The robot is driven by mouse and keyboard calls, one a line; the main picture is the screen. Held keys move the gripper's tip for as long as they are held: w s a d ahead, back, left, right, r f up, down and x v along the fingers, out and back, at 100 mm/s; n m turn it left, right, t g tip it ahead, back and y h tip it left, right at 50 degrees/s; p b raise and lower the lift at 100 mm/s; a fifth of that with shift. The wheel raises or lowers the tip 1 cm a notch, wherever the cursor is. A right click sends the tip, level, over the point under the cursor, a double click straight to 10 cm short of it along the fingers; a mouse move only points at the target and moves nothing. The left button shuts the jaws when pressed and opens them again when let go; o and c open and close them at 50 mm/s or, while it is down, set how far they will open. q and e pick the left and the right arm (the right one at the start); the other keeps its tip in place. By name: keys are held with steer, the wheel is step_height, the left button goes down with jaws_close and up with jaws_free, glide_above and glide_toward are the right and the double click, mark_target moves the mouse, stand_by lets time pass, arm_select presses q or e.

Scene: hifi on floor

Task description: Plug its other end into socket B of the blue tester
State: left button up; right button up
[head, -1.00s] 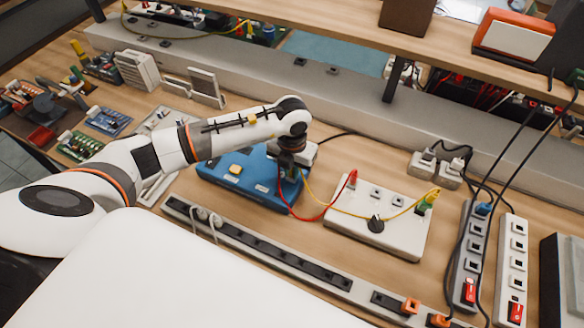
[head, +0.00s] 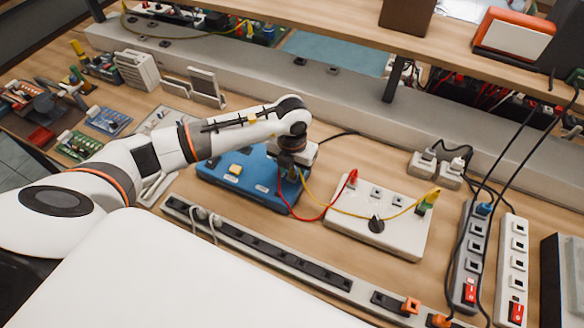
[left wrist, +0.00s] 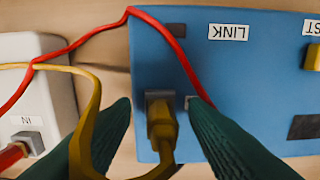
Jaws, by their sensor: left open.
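The blue tester (head: 236,172) lies on the bench in the head view; its blue face (left wrist: 240,85) fills much of the left wrist view. A yellow plug (left wrist: 161,122) stands at a dark square socket near the tester's edge; I cannot tell how deep it sits. Its yellow cable (head: 335,208) runs to a green and yellow plug (head: 426,203) on the white box (head: 385,225). My left gripper (head: 290,172) is over the tester's right end. Its green fingers (left wrist: 158,104) are open, one either side of the yellow plug. My right gripper is out of view.
A red cable (left wrist: 180,55) runs from the white box's red plug (head: 352,178) to the tester; its tester end is hidden behind a finger. A long power strip (head: 260,243) lies in front. More strips (head: 512,255) stand right. A shelf (head: 350,28) overhangs behind.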

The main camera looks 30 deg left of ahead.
arm_select(q)
step_height(320, 180, up, 17)
steer(key=p, duration=0.1)
stand_by(1.0)
steer(key=shift+f, duration=0.1)
stand_by(0.3)
